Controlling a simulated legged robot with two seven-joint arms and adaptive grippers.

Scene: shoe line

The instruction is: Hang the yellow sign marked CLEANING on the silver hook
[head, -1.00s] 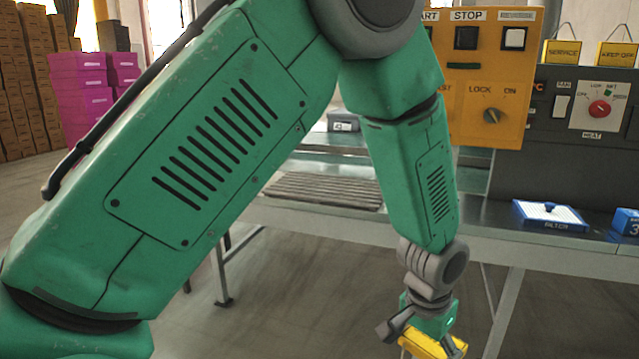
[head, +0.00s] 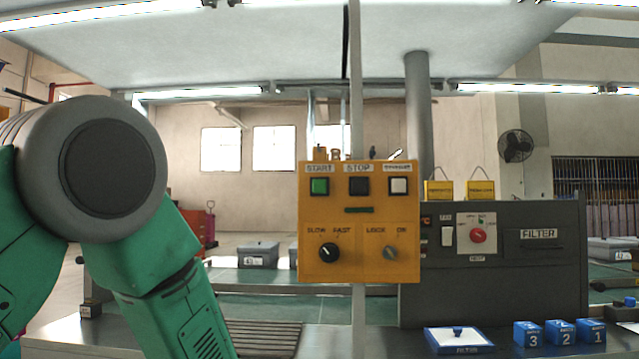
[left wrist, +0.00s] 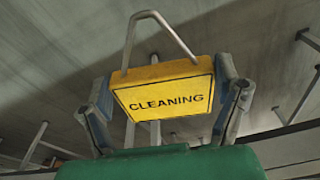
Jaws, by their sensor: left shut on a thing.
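The yellow sign marked CLEANING (left wrist: 162,88) shows in the left wrist view, its face and lettering toward the camera. A grey wire hanger loop (left wrist: 150,16) rises from its top edge. My left gripper (left wrist: 166,98) is shut on the sign, with one finger at each side edge. In the head view only upper parts of my left arm show at the left; the gripper and the sign are out of the picture. I cannot make out the silver hook for certain in either view. My right gripper is not in view.
An orange control panel (head: 345,270) stands mid-picture on a pole. Right of it is a grey machine (head: 540,285) with two small yellow signs (head: 438,191) (head: 481,190) on top. A blue-edged filter (head: 458,340) and blue numbered blocks (head: 561,333) lie on the bench.

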